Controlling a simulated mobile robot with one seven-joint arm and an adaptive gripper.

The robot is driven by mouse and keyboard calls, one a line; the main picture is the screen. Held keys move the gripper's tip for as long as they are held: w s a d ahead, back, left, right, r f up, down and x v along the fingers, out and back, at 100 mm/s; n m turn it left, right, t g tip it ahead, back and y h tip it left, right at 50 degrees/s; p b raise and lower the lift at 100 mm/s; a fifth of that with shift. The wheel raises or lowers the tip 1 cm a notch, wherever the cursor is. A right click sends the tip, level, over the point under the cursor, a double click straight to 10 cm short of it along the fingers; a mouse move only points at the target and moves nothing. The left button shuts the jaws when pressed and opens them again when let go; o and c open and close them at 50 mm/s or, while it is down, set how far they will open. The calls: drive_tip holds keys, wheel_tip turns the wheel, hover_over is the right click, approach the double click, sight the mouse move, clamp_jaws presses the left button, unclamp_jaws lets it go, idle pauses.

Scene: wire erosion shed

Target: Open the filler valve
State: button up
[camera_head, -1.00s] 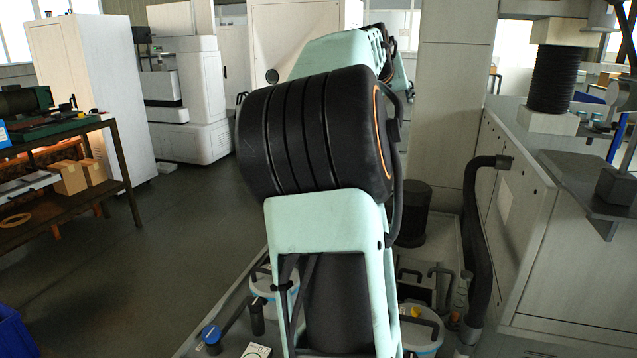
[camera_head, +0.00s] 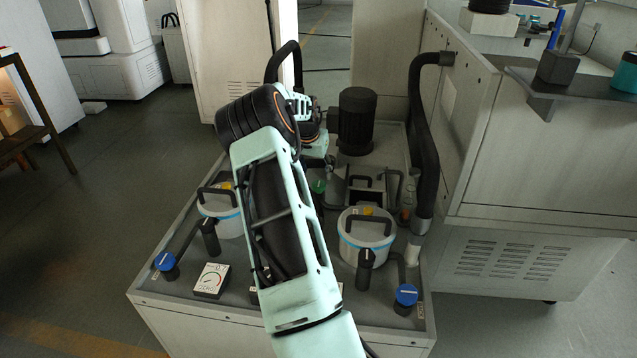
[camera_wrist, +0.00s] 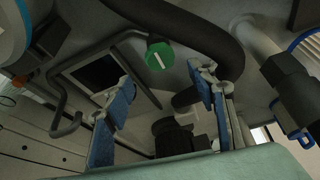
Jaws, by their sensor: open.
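A round green valve knob (camera_wrist: 160,55) with a white line on its face shows at the top middle of the wrist view, just beyond my fingertips. In the head view the green knob (camera_head: 318,187) is small and partly hidden by my arm, on the tank-top unit. My gripper (camera_wrist: 164,82) is open and empty, with a blue-padded finger on each side. The knob appears apart from both fingers. No label showing which knob is the filler valve is readable. Two blue knobs, left (camera_head: 166,262) and right (camera_head: 405,296), sit at the unit's front.
White filter canisters, left (camera_head: 222,215) and right (camera_head: 366,240), with black handles flank my arm. A black motor (camera_head: 357,120) stands behind. A thick black hose (camera_head: 418,140) runs along the machine at right. The floor at left is clear.

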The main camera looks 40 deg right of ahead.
sight(319, 184)
drive_tip(key=x, duration=0.7)
drive_tip(key=shift+w+d+f, duration=0.1)
drive_tip(key=c, duration=1.2)
drive_tip(key=shift+o, duration=0.2)
drive_tip(key=shift+b, duration=0.3)
